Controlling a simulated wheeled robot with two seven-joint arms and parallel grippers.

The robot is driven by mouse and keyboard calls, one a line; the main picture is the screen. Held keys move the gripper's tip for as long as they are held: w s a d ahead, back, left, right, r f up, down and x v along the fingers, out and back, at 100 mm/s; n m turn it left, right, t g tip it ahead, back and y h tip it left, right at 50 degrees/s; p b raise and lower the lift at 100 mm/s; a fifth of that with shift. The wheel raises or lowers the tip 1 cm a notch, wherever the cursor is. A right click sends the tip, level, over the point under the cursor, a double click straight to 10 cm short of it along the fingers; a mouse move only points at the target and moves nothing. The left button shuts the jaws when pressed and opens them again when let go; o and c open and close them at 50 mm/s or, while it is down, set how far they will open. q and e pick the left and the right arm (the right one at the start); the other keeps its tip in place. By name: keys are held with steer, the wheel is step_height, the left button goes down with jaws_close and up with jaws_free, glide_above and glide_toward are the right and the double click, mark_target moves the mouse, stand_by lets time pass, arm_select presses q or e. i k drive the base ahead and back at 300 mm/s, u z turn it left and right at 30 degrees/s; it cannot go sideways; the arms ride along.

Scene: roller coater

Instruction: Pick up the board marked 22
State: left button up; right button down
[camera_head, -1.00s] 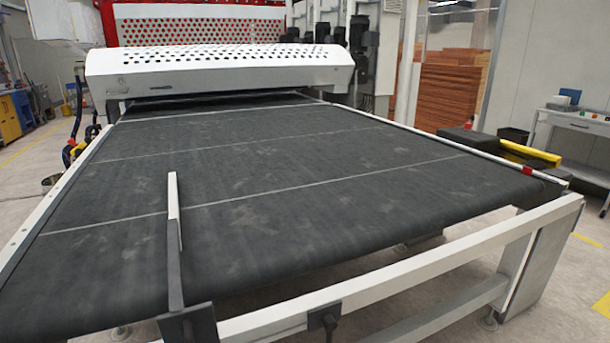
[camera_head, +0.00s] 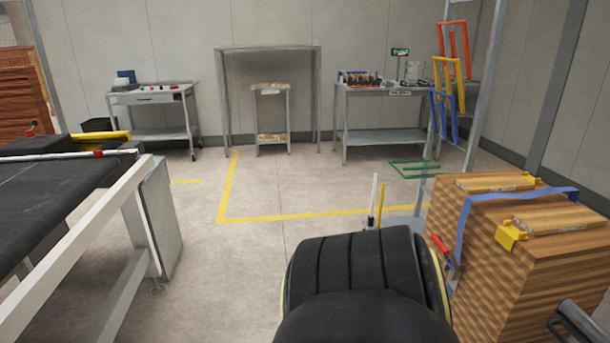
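No board marked 22 can be made out, and I can read no number on any wood. At the right stands a large block of stacked striped wooden boards (camera_head: 555,262) with a blue strap (camera_head: 462,228) over it and a yellow corner piece (camera_head: 511,235) on its top edge. Neither of my grippers shows in the view.
A large black ribbed rounded shape (camera_head: 355,268) fills the bottom centre. The dark conveyor (camera_head: 30,210) with its white frame is at the left. Worktables (camera_head: 160,101) (camera_head: 385,138) stand along the back wall. The floor between, with yellow lines, is clear.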

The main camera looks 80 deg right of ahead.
mark_target(471, 186)
steer(key=z, duration=3.9)
steer(key=i, duration=0.5)
